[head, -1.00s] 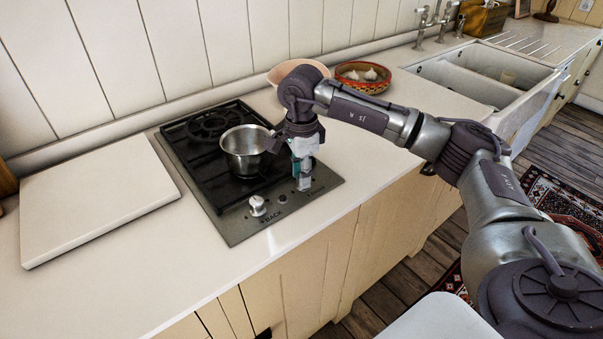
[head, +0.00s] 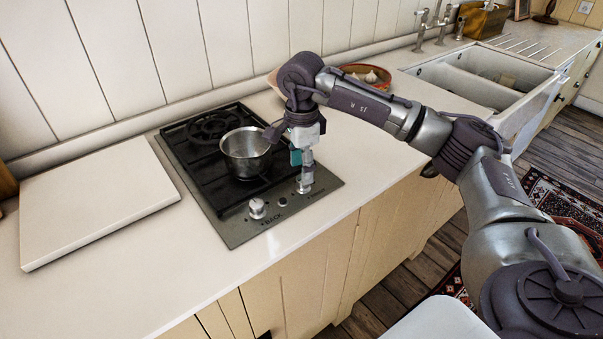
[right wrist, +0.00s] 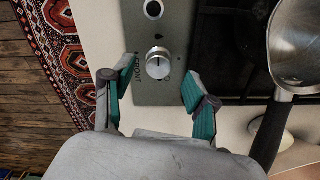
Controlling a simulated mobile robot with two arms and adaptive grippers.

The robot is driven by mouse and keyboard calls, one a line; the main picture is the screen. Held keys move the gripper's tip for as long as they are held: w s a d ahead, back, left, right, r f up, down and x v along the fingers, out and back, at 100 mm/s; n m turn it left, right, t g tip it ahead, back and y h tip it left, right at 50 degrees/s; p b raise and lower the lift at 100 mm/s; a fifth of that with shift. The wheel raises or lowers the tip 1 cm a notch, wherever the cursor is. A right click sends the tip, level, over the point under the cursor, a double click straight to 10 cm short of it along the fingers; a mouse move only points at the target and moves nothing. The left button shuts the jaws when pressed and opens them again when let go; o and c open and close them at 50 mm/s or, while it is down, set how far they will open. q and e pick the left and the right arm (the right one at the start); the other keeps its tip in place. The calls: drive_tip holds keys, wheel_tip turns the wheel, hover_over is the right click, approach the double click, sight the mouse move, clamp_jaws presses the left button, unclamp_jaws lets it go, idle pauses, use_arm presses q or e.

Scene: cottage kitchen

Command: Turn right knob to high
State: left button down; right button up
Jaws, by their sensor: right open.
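A black-and-steel gas cooktop (head: 236,236) is set in the counter. Its right knob (head: 304,187), labelled FRONT, is partly hidden by my right gripper (head: 303,172) in the head view. The right wrist view shows this silver knob (right wrist: 158,65) between the two teal fingers of my right gripper (right wrist: 156,74), which are open with gaps on both sides. The gripper points down over the knob. The left knob (head: 257,208), by the BACK label, is silver too. My left gripper is not in view.
A steel pot (head: 246,152) stands on the front burner, its dark handle (right wrist: 268,135) close to my right gripper. A white board (head: 95,205) lies left of the cooktop. A patterned bowl (head: 372,74) with garlic and a sink (head: 480,80) are to the right.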

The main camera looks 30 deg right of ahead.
wheel_tip(320, 180, up, 9)
drive_tip(key=shift+r, duration=0.15)
idle(0.6)
